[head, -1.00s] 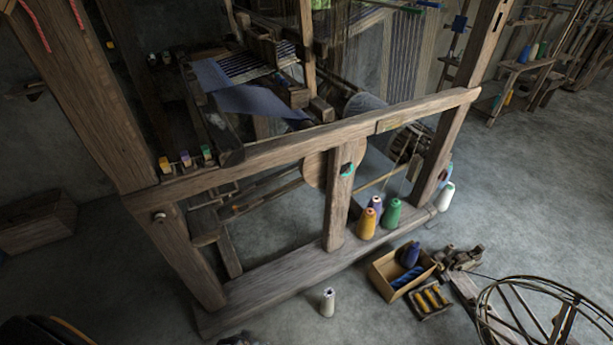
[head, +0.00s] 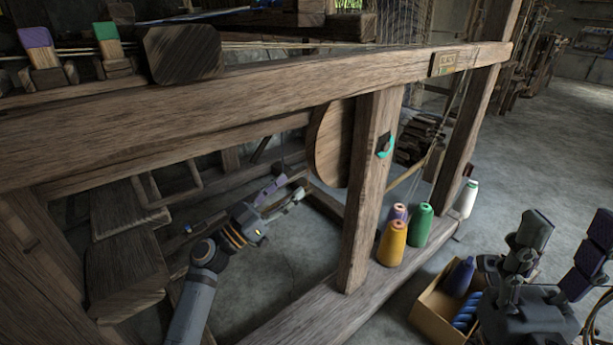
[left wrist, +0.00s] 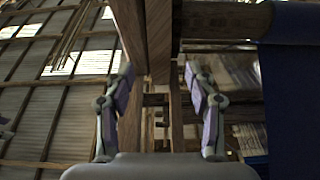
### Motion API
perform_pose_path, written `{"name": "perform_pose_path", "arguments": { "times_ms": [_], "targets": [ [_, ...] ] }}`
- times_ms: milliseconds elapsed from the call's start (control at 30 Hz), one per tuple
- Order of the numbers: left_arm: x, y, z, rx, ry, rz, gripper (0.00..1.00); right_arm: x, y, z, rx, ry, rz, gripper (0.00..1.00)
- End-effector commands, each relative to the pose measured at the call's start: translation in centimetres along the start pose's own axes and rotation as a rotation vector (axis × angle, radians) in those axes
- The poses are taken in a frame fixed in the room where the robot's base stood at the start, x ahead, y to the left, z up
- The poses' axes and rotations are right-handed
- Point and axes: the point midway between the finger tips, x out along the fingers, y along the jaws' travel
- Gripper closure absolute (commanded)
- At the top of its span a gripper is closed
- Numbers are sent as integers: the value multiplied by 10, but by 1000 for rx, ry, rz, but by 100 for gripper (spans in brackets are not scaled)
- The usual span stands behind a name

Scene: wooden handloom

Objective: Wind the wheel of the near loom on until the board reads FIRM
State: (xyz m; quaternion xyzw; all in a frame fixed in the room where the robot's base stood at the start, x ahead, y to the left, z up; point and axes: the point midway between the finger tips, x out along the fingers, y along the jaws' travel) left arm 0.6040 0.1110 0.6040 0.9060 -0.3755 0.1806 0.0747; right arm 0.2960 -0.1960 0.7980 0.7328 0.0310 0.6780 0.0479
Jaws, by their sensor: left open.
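The wheel (head: 330,146) is a round wooden disc on the near loom, partly hidden behind an upright post (head: 369,195). A small teal piece (head: 385,147) shows at the post's right side. The board (head: 445,64) is a small plaque on the top beam; its lettering is too small to read surely. My left gripper (head: 284,190) is open and empty, inside the frame below and left of the wheel, apart from it. In the left wrist view its two purple-padded fingers (left wrist: 158,78) stand apart with nothing between. My right gripper (head: 564,232) is open at the lower right.
Yellow (head: 392,244), green (head: 420,226) and white (head: 466,200) cones stand right of the post. A cardboard box (head: 432,308) with blue yarn lies near my right gripper. The long top beam (head: 270,84) crosses above my left arm.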

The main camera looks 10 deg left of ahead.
Motion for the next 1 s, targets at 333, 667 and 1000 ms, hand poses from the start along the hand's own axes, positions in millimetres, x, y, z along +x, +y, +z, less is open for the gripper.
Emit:
{"name": "perform_pose_path", "arguments": {
  "times_ms": [333, 667, 1000],
  "targets": [
    [34, 0, -4, -1, 6, 1, 44, 4, 1, -1, 1, 2, 1, 53],
    [95, 0, -1, -2, 2, 0, 44, 1, 0, 0, 0, 0, 0, 53],
    [105, 0, -1, -1, -1, -1, 44, 1, 0, 0, 0, -1, -1, 53]
  ]
}}
